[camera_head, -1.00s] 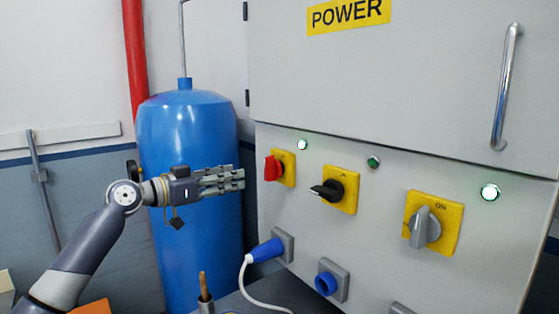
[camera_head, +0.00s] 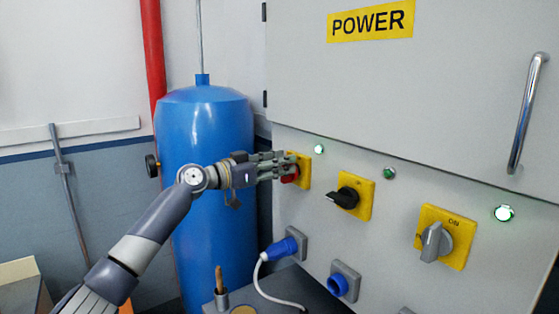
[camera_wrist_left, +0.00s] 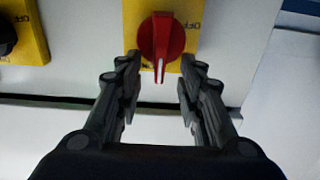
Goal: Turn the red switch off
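The red switch (camera_head: 290,176) is on a yellow plate (camera_head: 304,171) on the front of the grey power cabinet, partly hidden behind my left gripper in the head view. In the left wrist view the red switch (camera_wrist_left: 161,45) shows whole, its white-marked handle pointing down in the picture, with OFF lettering on the plate's right side. My left gripper (camera_head: 286,166) is at the switch. In the wrist view its fingers (camera_wrist_left: 160,72) are spread, one on each side of the handle's lower end, with gaps to it. My right gripper is not in view.
A black switch (camera_head: 346,197) and a grey switch (camera_head: 435,242) sit to the right on yellow plates. Lit green lamps are above the red and grey switches. A blue plug (camera_head: 279,249) with a white cable is below. A blue tank (camera_head: 205,200) stands left.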

